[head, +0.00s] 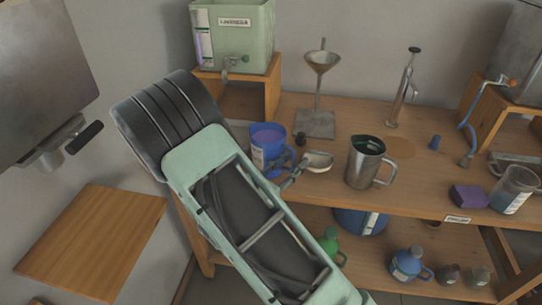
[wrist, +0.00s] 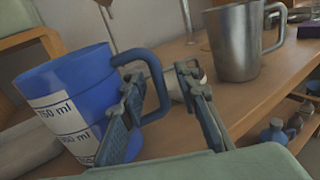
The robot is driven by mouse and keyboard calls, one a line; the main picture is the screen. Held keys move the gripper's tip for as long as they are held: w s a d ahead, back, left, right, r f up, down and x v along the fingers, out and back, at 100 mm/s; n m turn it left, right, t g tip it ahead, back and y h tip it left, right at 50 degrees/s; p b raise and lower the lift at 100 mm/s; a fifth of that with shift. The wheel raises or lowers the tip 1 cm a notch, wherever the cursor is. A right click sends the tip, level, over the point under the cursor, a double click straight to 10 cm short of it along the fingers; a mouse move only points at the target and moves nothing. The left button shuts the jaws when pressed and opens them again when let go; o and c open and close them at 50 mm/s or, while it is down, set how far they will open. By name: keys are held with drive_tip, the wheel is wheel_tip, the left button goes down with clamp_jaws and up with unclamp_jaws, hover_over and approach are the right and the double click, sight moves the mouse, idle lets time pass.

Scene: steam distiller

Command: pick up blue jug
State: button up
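The blue jug (head: 268,138) stands upright on the upper shelf of the wooden bench, below the green tank. In the wrist view the blue jug (wrist: 72,88) fills the left side, with white volume labels and its handle turned right toward my gripper (wrist: 160,74). My gripper is open. Its left finger overlaps the handle loop close to the jug's wall, and its right finger is to the right of the handle. I cannot tell whether a finger touches the jug. In the head view my gripper (head: 293,176) is at the jug's lower right, partly hidden by my arm.
A steel jug (head: 363,163) stands to the right, and a small white scoop (head: 319,161) lies between the two. A funnel stand (head: 317,122) is behind. The green tank (head: 235,40) sits on a wooden riser. Jugs and bottles, including a blue one (head: 408,264), are on the lower shelf.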

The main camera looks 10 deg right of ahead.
drive_tip(key=shift+w+d, duration=0.15)
drive_tip(key=shift+w, duration=0.1)
drive_tip(key=shift+c, duration=0.6)
clamp_jaws()
drive_tip(key=shift+r, duration=0.1)
